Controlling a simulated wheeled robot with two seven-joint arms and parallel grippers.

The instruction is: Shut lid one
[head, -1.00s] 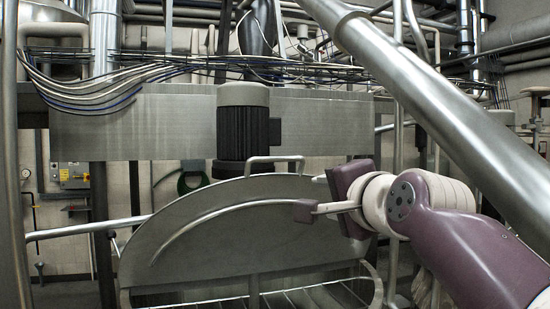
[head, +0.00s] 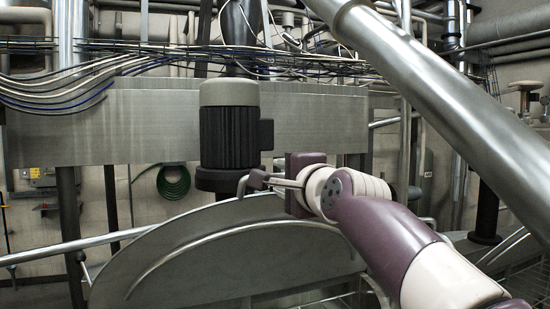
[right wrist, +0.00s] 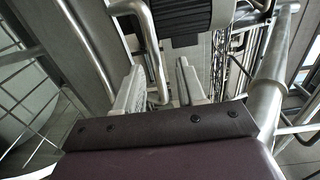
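Lid one (head: 200,262) is a curved grey steel plate standing raised, with a thin curved rod along its face. A bent tube handle (head: 243,187) rises at its top edge, partly covered by my right gripper. My right gripper (head: 270,181) reaches the handle from the right. In the right wrist view its two pale fingers (right wrist: 160,88) are apart, with the handle tube (right wrist: 155,50) between them. A gap shows beside the tube on the right finger's side, so the fingers do not look closed on it. My left gripper is not in view.
A black motor (head: 229,140) with a grey cap hangs just behind the handle, in front of a steel beam (head: 130,125). A thick slanting pipe (head: 430,90) crosses the upper right above my right arm. Cables run along the top.

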